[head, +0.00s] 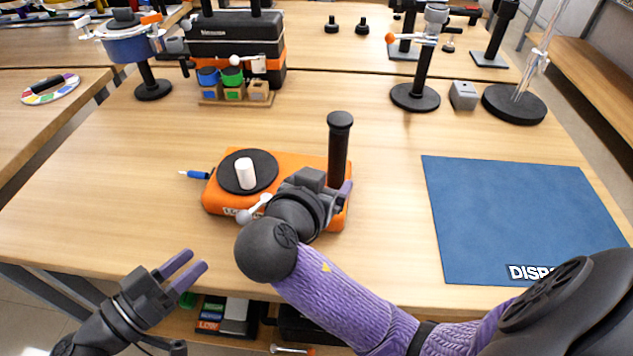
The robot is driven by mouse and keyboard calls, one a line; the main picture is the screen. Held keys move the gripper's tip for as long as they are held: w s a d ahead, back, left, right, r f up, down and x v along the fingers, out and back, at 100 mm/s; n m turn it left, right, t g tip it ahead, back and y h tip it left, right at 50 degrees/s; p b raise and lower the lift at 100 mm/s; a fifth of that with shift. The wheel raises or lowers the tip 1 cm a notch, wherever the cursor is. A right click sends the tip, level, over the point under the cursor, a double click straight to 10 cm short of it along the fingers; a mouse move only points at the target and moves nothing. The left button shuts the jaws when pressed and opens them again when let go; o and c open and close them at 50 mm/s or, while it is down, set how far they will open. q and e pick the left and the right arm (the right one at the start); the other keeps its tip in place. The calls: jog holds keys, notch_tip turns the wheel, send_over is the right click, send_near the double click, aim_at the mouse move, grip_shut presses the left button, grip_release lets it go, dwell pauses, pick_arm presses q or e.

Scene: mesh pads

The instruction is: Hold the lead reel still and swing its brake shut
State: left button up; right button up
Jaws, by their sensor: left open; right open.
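An orange base (222,195) stands on the table, which I take to be the lead reel. It carries a black disc (265,162) with a white peg (246,174) and a tall black post (338,150) at its right end. A pale lever with a round knob (243,216) sticks out at its front left; it may be the brake. My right gripper (343,190) is open at the base's right side, by the foot of the post. Its wrist hides part of the base, and I cannot tell if it touches. My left gripper (189,272) is open and empty, in front of the table edge.
A blue mat (520,215) lies at the right. A blue-handled tool tip (194,175) lies left of the base. A rack of coloured spools (233,88), a black-and-orange case (235,35) and stands on black feet (415,97) are at the back. The table's left front is clear.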

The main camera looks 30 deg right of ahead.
aim_at(334, 169)
jog(key=x, duration=0.8)
jog(key=shift+w+d, duration=0.15)
jog(key=shift+d, duration=0.05)
grip_shut()
dwell(0.9)
jog(key=c, duration=0.6)
grip_release()
jog(key=shift+c, duration=0.2)
grip_shut()
jog(key=shift+f, duration=0.15)
dwell(0.5)
